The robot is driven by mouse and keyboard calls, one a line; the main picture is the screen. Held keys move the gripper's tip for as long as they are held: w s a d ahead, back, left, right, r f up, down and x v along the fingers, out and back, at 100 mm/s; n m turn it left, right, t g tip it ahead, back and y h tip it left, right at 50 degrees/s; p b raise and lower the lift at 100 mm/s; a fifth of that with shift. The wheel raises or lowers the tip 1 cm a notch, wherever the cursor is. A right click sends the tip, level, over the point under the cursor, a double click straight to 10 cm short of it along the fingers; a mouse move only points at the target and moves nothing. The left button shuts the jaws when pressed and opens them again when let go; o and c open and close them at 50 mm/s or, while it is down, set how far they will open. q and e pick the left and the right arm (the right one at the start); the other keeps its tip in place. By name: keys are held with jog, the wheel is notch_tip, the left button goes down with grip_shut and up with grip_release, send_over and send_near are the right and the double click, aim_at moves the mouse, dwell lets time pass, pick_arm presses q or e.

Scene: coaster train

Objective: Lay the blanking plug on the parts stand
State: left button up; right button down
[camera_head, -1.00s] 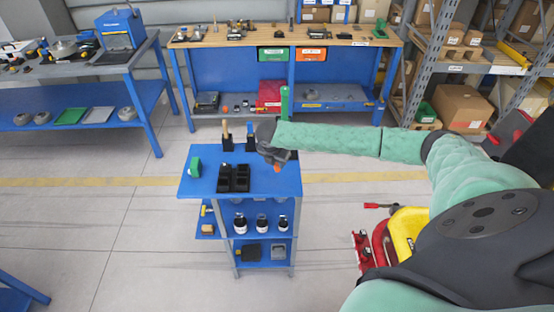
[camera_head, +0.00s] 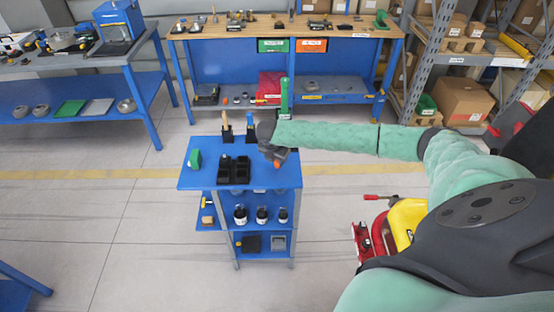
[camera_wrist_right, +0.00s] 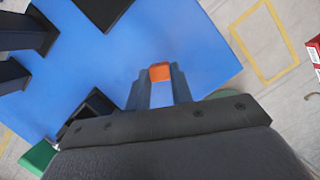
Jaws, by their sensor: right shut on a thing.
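The parts stand (camera_head: 210,181) is a small blue shelved stand in the middle of the head view. Its blue top also fills much of the right wrist view (camera_wrist_right: 200,55). My right gripper (camera_head: 276,160) is over the right part of this top. It is shut on a small orange piece, the blanking plug (camera_head: 277,164), which shows between the fingertips in the wrist view (camera_wrist_right: 160,72). The rest of the plug is hidden by the fingers. I cannot tell whether it touches the top. My left gripper is not in view.
A black compartment tray (camera_head: 233,171), a green object (camera_head: 195,160) and black holders with upright handles (camera_head: 227,130) are on the stand's top. Bottles (camera_head: 262,214) stand on a lower shelf. Blue top is bare near the plug. A yellow-and-red item (camera_head: 405,222) is at right.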

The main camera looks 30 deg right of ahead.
jog(key=shift+f, duration=0.35)
jog(key=c, duration=1.1)
grip_release()
jog(key=shift+c, duration=0.2)
